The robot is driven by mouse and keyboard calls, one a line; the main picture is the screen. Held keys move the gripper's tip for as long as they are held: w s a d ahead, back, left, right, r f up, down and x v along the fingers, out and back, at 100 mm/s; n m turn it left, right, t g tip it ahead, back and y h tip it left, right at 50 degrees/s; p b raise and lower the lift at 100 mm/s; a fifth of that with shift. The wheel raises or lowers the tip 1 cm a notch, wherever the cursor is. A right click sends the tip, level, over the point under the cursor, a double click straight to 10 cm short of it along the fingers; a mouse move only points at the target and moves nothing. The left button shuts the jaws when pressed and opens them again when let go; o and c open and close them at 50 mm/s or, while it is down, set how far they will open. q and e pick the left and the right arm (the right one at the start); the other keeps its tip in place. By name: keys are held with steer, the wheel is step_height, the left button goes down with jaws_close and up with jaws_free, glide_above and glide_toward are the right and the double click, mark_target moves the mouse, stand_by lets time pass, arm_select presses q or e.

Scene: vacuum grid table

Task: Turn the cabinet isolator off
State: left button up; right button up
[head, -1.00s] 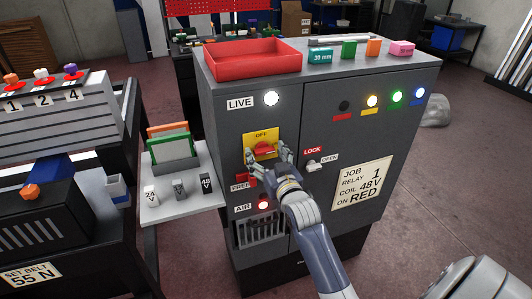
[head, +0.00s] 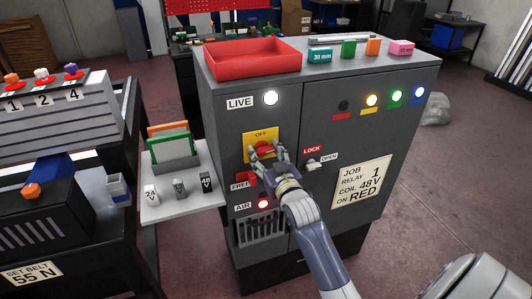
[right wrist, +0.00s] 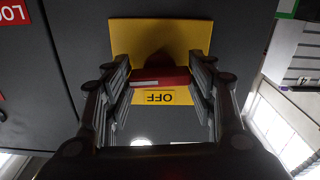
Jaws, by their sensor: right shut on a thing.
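The cabinet isolator is a red rotary handle (head: 264,147) on a yellow plate (head: 248,137) marked OFF at its top, on the grey cabinet's left door. In the right wrist view, the red handle (right wrist: 160,77) lies between the two fingers, with the yellow OFF label (right wrist: 165,97) below it. My right gripper (head: 267,151) is shut on the handle and hides part of it, so its exact angle is hard to read in the head view. The white LIVE lamp (head: 271,97) above is lit. My left gripper is not in view.
A red AIR lamp (head: 263,203) and a partly hidden FREE label are below the isolator. The LOCK/OPEN latch (head: 311,166) is close to its right. A red tray (head: 253,62) sits on the cabinet. A side shelf (head: 178,208) holds relays and cards.

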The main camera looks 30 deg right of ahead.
steer(key=n+p, duration=0.1)
steer(key=n, duration=0.2)
steer(key=shift+r, duration=0.1)
steer(key=n+p, duration=0.1)
steer(key=n, duration=0.4)
steer(key=shift+p, duration=0.4)
steer(key=n, duration=0.4)
steer(key=shift+p, duration=0.4)
steer(key=shift+n+p, duration=0.3)
steer(key=shift+n, duration=2.2)
steer(key=o, duration=1)
steer(key=shift+o, duration=0.2)
steer(key=shift+s, duration=0.1)
steer(key=v, duration=1.1)
steer(key=shift+s+a, duration=0.25)
steer(key=shift+s, duration=0.1)
